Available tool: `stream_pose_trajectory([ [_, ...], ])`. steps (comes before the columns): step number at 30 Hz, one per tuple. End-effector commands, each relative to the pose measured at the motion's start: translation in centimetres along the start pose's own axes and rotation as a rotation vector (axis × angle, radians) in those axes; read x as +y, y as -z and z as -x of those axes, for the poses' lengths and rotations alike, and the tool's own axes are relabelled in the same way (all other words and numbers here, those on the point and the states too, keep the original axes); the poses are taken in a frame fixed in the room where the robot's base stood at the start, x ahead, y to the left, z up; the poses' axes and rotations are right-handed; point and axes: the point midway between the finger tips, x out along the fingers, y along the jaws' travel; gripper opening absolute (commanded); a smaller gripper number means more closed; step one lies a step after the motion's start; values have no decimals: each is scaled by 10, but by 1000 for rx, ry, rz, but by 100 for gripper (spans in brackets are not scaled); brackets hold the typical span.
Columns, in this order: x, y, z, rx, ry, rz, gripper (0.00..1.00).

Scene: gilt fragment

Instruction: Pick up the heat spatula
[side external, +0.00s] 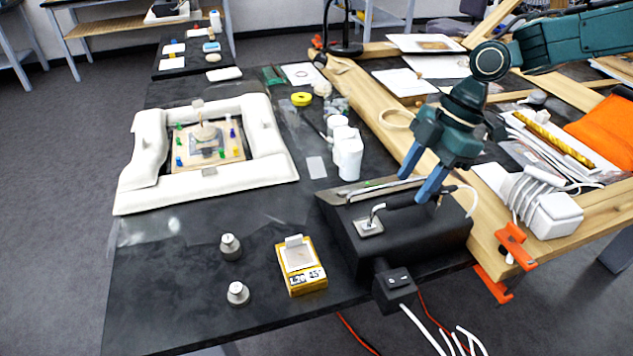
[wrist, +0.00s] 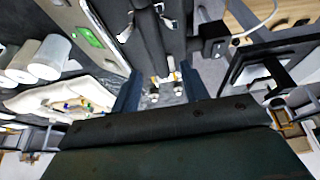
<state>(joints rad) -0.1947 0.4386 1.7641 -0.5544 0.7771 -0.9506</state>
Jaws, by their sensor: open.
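A black box-like station (side external: 345,240) stands on the dark bench. Along its top lies what looks like the heat spatula (side external: 400,203), a dark handle with a bent silver end over a small metal plate (side external: 368,228). A white cable curves near its far end. My gripper (side external: 414,188) points down over the station, its two blue fingers open and apart, close to the dark handle. I cannot tell whether they touch it. In the wrist view my gripper (wrist: 162,92) shows both fingers spread with nothing held between them. The spatula is hard to make out there.
A yellow box (side external: 302,270) and two grey weights (side external: 231,246) stand front left. White bottles (side external: 347,155) stand behind the station. A white padded frame (side external: 150,185) lies at the left. Wooden beams (side external: 375,110) and an orange clamp (side external: 512,250) border the right.

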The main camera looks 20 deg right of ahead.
Motion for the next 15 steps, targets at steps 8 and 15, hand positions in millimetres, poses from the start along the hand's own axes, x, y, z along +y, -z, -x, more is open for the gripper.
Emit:
stream_pose_trajectory([
  [8, -1, 0, -22, -1, 5, -1, 45],
  [15, -1, 0, -47, -2, 3, 0, 45],
])
